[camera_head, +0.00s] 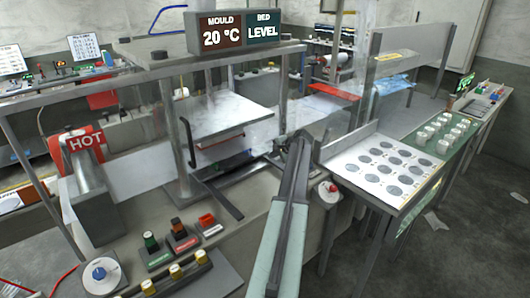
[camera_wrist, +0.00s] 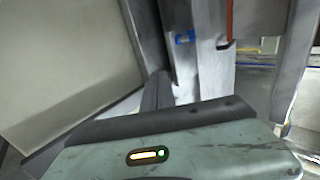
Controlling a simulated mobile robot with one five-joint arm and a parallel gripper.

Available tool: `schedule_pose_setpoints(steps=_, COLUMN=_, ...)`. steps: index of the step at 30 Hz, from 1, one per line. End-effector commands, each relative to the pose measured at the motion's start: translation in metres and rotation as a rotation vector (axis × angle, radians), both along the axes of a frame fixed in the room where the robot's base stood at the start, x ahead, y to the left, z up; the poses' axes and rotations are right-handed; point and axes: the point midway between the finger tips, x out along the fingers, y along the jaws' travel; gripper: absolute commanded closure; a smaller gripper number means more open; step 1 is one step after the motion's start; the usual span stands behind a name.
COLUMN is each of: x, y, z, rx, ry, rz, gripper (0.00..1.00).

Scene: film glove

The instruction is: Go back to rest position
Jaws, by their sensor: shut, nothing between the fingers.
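My arm reaches up from the bottom centre of the head view, and my gripper (camera_head: 297,140) is at its far end, beside the right side of the press machine. The gripper is small and dark there; it looks shut, with nothing seen in it. The press has a pale upper plate (camera_head: 228,114) over a dark lower bed (camera_head: 228,165). A sign above (camera_head: 237,34) reads mould 20 °C and bed level. In the wrist view a grey-green housing with a lit indicator (camera_wrist: 148,155) fills the bottom, and a pale panel (camera_wrist: 65,60) stands at the left.
A white board with grey discs (camera_head: 385,168) and a green tray of white cups (camera_head: 447,133) lie to the right. A red HOT roller unit (camera_head: 84,142) stands at the left. Knobs and buttons (camera_head: 178,232) line the front panel. Open floor (camera_head: 470,240) lies at right.

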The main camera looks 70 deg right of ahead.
Motion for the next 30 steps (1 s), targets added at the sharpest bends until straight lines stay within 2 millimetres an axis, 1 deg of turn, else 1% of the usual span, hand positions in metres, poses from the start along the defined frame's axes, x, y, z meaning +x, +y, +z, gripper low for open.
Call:
schedule_pose_setpoints(steps=1, x=-0.009, y=0.008, z=0.020, rx=0.000, ry=0.000, rz=0.000, gripper=1.00)
schedule_pose_setpoints(steps=4, x=-0.022, y=0.015, z=0.032, rx=0.001, ry=0.001, rz=0.001, gripper=1.00)
schedule_pose_setpoints(steps=8, x=-0.029, y=0.018, z=0.036, rx=0.000, ry=0.001, rz=0.004, gripper=1.00)
schedule_pose_setpoints(steps=17, x=-0.028, y=0.019, z=0.034, rx=0.001, ry=0.002, rz=0.006, gripper=1.00)
schedule_pose_setpoints(steps=20, x=-0.028, y=0.019, z=0.050, rx=0.001, ry=0.002, rz=0.006, gripper=1.00)
schedule_pose_setpoints(steps=21, x=-0.028, y=0.019, z=0.060, rx=0.001, ry=0.002, rz=0.006, gripper=1.00)
schedule_pose_setpoints(steps=25, x=-0.028, y=0.019, z=0.088, rx=0.001, ry=0.002, rz=0.006, gripper=1.00)
schedule_pose_setpoints(steps=30, x=-0.027, y=0.019, z=0.111, rx=0.001, ry=0.002, rz=0.007, gripper=1.00)
